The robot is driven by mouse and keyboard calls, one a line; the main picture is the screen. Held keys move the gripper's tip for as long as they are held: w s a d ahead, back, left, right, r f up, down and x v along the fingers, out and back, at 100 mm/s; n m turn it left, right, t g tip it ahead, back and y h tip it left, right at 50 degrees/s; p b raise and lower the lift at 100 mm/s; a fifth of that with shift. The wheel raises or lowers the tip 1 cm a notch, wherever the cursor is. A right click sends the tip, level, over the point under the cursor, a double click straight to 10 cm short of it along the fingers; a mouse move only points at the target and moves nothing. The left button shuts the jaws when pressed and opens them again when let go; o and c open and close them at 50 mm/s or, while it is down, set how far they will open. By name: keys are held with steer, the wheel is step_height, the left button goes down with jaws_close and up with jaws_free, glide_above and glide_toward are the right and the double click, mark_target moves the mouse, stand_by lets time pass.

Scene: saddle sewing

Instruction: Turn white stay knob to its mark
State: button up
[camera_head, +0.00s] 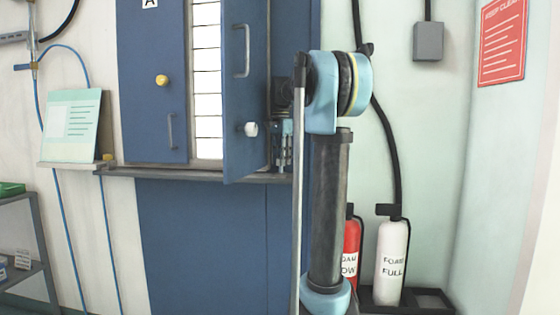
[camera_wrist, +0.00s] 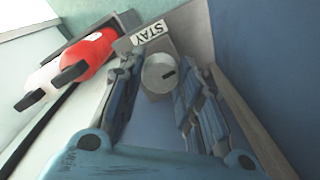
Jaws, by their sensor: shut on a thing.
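The white stay knob (camera_wrist: 156,76) shows in the wrist view as a pale round cap with a small dark mark near its right edge. It sits on a grey mount beside a white label (camera_wrist: 150,33) reading STAY. My gripper (camera_wrist: 160,82) has one blue-grey finger on each side of the knob and is shut on it. In the head view my gripper (camera_head: 284,150) points down behind the open blue door, just above the ledge. The stay knob cannot be made out there. I cannot tell a target mark on the mount.
The open blue door (camera_head: 240,90) with a handle and white round knob (camera_head: 249,129) stands left of my gripper. The ledge (camera_head: 200,173) runs below. A red extinguisher (camera_head: 352,240) and a white one (camera_head: 391,255) stand lower right. A blue surface (camera_wrist: 270,60) is close at right in the wrist view.

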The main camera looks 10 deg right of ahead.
steer(key=n, duration=0.4)
steer(key=shift+w, duration=0.1)
steer(key=n, duration=0.3)
steer(key=shift+n, duration=0.4)
steer(key=n, duration=1)
steer(key=shift+n, duration=0.4)
steer(key=n, duration=0.3)
steer(key=shift+n, duration=0.3)
steer(key=n, duration=0.4)
steer(key=shift+n, duration=1.8)
steer(key=shift+r, duration=0.1)
